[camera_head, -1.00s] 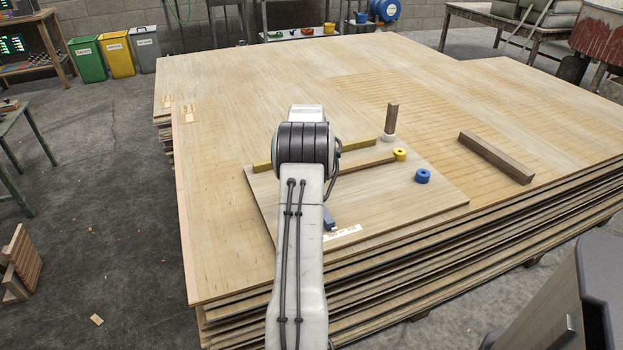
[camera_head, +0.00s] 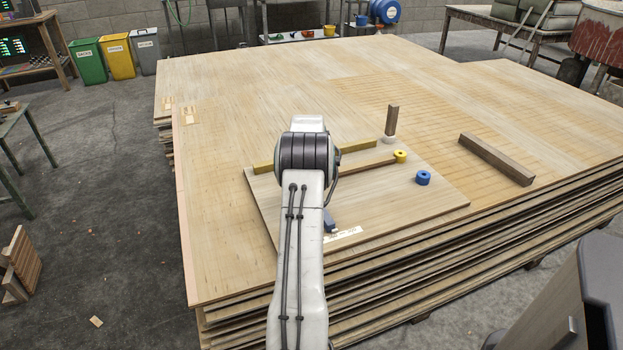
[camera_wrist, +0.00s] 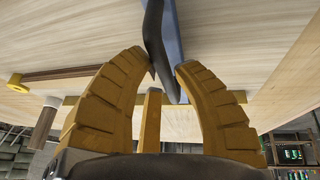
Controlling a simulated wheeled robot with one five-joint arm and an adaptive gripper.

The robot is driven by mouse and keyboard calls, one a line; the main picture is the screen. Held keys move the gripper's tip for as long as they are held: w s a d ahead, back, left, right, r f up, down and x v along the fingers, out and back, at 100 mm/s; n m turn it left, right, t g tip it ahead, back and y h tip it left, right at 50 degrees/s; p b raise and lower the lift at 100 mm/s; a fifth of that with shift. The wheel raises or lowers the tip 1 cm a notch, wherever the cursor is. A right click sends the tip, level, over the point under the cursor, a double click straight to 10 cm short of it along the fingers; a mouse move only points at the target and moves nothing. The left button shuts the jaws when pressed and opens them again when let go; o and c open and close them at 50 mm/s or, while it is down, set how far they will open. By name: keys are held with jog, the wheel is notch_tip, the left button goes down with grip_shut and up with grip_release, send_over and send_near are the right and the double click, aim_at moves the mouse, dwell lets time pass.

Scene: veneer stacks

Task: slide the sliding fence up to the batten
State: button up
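A pale board (camera_head: 425,205) lies on the veneer stack. A yellow strip (camera_head: 358,147) runs along its far side, and a brown wooden strip (camera_head: 370,164) lies nearer, with a yellow ring (camera_head: 400,156) at its right end. A blue bar (camera_head: 330,222) shows beside my arm. I cannot tell for sure which piece is the fence and which the batten. In the wrist view my gripper (camera_wrist: 162,66) has its yellow fingers apart, with the blue bar (camera_wrist: 174,40) and a dark tapered piece between them. The brown strip (camera_wrist: 70,73) passes behind the left finger. Contact is unclear.
A blue ring (camera_head: 423,177) lies on the board's right part. An upright wooden post (camera_head: 391,120) stands behind the board's far right corner. A dark wooden block (camera_head: 496,158) lies farther right on the stack. The stack's far area is clear.

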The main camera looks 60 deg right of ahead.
grip_shut()
dwell(0.3)
jog(key=shift+s, duration=0.1)
jog(key=shift+s+d+r+p, duration=0.2)
jog(key=shift+d+p, duration=0.1)
jog(key=shift+p, duration=0.1)
jog(key=shift+s+d+p, duration=0.65)
jog(key=shift+d, duration=0.2)
jog(key=shift+s+d+f, duration=0.1)
jog(key=shift+d+f, duration=0.05)
jog(key=shift+o, duration=2.3)
grip_release()
jog(key=shift+f, duration=0.1)
